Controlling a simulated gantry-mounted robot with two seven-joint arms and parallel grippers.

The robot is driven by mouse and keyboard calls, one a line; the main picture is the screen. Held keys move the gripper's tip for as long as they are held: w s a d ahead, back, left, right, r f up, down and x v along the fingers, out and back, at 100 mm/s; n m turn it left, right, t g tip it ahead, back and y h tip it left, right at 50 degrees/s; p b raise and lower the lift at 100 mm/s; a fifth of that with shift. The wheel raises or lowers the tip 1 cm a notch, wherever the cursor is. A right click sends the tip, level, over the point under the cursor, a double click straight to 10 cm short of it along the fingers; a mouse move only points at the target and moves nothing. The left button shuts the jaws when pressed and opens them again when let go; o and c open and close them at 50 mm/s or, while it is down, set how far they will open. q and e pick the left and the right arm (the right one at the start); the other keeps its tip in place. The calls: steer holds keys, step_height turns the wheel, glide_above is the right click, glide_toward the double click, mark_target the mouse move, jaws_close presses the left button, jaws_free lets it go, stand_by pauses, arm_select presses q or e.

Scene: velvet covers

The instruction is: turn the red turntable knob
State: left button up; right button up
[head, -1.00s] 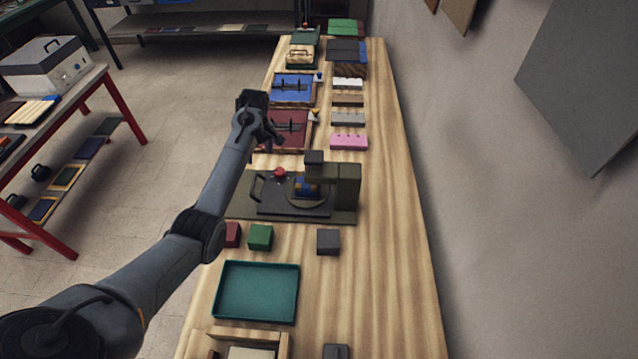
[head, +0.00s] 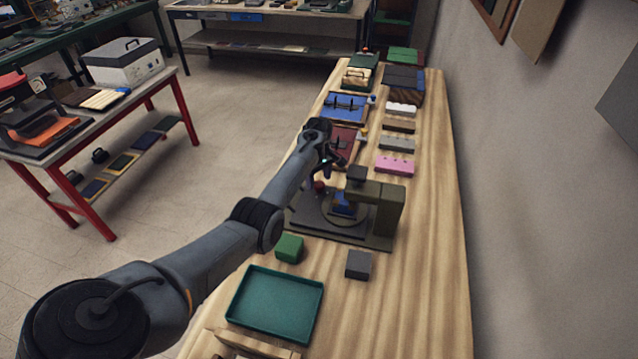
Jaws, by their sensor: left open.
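The red knob (head: 319,186) shows on the dark plate of an olive machine (head: 389,208), left of its round turntable. A blue piece (head: 342,203) sits at the turntable, under the machine's overhanging arm. My left gripper (head: 331,162) is open, with its fingers just above and slightly right of the knob in the picture. Its arm comes in from the lower left and covers the left part of the machine's base. I cannot tell whether a finger touches the knob. My right gripper is not in view.
A green block (head: 289,247) and a dark grey block (head: 359,264) lie in front of the machine. A teal tray (head: 275,303) lies nearer. A pink block (head: 395,166) and a maroon board (head: 346,140) lie behind. The bench's right side is clear.

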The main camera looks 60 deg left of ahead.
arm_select(q)
steer(key=shift+f, duration=0.85)
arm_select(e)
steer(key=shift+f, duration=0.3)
arm_select(q)
steer(key=c, duration=1.1)
steer(key=shift+o, duration=0.2)
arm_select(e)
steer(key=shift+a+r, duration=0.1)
arm_select(q)
steer(key=shift+r, duration=0.1)
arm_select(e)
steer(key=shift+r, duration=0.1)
